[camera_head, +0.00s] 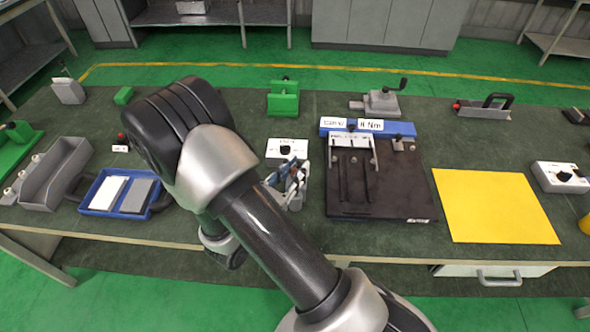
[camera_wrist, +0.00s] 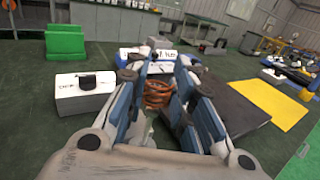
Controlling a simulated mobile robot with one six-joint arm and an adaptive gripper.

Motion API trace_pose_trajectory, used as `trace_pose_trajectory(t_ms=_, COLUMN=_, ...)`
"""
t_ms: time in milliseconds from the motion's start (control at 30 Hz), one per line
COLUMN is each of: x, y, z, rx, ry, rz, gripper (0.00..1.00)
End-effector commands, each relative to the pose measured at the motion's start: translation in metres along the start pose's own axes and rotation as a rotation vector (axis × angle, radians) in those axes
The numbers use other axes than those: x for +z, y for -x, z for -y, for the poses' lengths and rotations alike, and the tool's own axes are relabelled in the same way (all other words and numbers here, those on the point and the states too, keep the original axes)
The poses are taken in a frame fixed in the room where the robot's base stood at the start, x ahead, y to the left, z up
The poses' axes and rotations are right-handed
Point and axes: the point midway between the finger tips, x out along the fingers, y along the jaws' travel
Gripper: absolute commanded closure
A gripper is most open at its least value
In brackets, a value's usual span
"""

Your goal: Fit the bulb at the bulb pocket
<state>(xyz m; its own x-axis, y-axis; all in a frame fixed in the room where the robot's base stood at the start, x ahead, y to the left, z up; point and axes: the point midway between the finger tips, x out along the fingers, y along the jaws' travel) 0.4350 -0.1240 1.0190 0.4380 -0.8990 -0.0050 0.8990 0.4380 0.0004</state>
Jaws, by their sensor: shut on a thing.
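My gripper (camera_head: 289,182) is above the green work table, just left of the dark fixture board (camera_head: 405,190). In the wrist view, its two blue-grey fingers (camera_wrist: 160,92) are closed around a copper-coloured coil (camera_wrist: 157,97). I cannot tell whether this coil is the bulb or part of it, as the fingers hide much of it. The board has a blue back strip (camera_head: 368,128) with white labels, and dark rods and a light bracket on top. I cannot pick out the bulb pocket.
A yellow mat (camera_head: 495,206) lies right of the board. A white box with a black knob (camera_head: 287,147) stands behind my gripper; a similar box (camera_head: 561,177) is at right. A blue tray (camera_head: 97,209) and grey bin (camera_head: 47,185) are at left. A green block (camera_head: 283,98) stands behind.

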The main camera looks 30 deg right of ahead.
Motion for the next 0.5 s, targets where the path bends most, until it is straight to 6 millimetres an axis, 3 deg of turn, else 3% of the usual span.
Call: trace_pose_trajectory(t_ms=500, x=-0.014, y=0.000, z=0.000, rx=0.000, ry=0.000, rz=0.000, gripper=0.94)
